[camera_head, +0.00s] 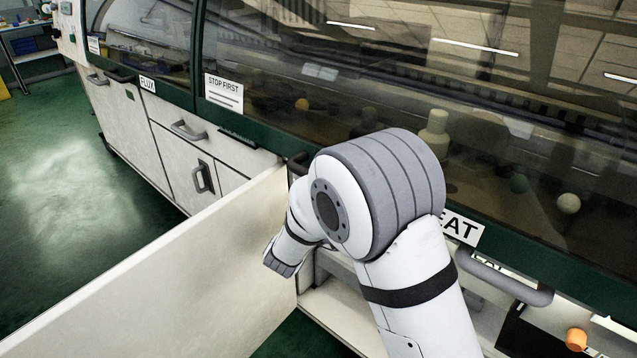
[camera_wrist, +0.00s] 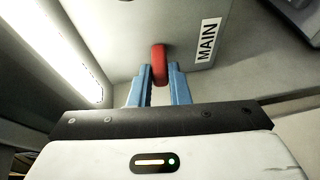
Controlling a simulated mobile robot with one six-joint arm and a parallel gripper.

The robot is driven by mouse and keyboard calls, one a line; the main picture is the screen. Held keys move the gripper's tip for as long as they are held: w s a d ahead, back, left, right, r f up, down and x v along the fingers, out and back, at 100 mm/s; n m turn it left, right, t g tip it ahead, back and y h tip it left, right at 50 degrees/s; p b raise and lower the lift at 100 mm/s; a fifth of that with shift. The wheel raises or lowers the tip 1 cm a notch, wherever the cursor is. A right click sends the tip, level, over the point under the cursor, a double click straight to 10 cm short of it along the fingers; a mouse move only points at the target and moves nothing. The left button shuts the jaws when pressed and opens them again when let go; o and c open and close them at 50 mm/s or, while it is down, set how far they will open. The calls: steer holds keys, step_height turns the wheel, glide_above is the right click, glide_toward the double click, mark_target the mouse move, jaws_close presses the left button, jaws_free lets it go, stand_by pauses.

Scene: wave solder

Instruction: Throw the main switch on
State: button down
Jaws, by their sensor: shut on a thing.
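In the wrist view, the main switch shows as a red handle (camera_wrist: 159,65) on a light grey panel, beside a white label reading MAIN (camera_wrist: 208,40). My gripper (camera_wrist: 159,76) has its two blue fingers on either side of the red handle and is shut on it. In the head view, my white and grey arm reaches down behind an open cabinet door (camera_head: 190,275). My gripper's fingers and the switch are hidden there.
The open door stands out to the left of my arm. A large machine with dark glass and a STOP FIRST sign (camera_head: 224,92) runs behind. A grey bar handle (camera_head: 505,280) and an orange knob (camera_head: 576,339) are at the lower right. Green floor (camera_head: 80,200) is clear at left.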

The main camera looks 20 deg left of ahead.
steer(key=r+g+p, duration=0.1)
steer(key=p, duration=0.2)
steer(key=m+g+p, duration=0.1)
steer(key=p, duration=0.3)
steer(key=shift+w+r+g, duration=0.1)
steer(key=shift+r+g, duration=0.2)
steer(key=shift+r, duration=0.1)
steer(key=shift+f+p, duration=0.1)
steer(key=shift+p, duration=0.5)
steer(key=c, duration=1.4)
jaws_free()
steer(key=shift+o, duration=0.2)
steer(key=p+v, duration=0.1)
steer(key=v, duration=0.6)
steer(key=shift+s+d+r, duration=0.15)
steer(key=shift+s+r, duration=0.1)
steer(key=shift+s, duration=0.1)
